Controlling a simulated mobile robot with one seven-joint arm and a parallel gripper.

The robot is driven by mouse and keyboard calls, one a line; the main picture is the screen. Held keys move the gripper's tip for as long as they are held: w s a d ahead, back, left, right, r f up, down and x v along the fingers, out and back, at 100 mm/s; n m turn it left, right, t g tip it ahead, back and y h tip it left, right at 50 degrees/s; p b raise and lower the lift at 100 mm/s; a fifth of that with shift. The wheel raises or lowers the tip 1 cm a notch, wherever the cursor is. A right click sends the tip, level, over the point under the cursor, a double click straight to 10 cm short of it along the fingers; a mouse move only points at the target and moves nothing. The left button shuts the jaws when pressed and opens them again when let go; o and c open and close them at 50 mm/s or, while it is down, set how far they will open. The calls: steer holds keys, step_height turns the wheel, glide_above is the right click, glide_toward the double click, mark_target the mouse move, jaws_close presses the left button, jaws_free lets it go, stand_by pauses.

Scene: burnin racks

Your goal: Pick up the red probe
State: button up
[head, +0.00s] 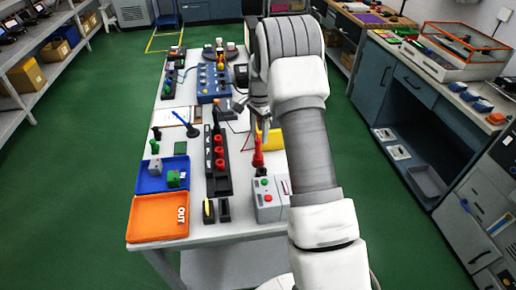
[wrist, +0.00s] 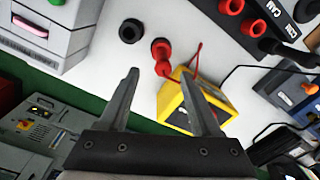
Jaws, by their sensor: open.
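The red probe (head: 257,156) stands upright near the right side of the white table, behind the grey control box. In the wrist view the red probe (wrist: 161,52) shows just beyond the fingertips, roughly between them. A black round piece (wrist: 130,31) is beside it. My gripper (wrist: 160,76) is open, with nothing between its fingers. In the head view my gripper (head: 258,114) hangs above and behind the probe, partly hidden by my arm. The yellow meter (wrist: 212,98) lies close to the probe, partly behind the right finger.
The grey control box (head: 270,199) with buttons is in front of the probe. A black rack with red sockets (head: 217,178) stands to its left. Blue (head: 162,176) and orange (head: 159,217) trays lie at the table's left. Leads lie around the yellow meter.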

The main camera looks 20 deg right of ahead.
mark_target(258, 140)
steer(key=shift+w+f+p, duration=0.15)
steer(key=shift+f+p, duration=0.1)
steer(key=shift+f, duration=1.1)
steer(key=shift+w+f+p, duration=0.15)
steer(key=shift+f+p, duration=0.05)
steer(key=shift+f, duration=1.15)
jaws_close()
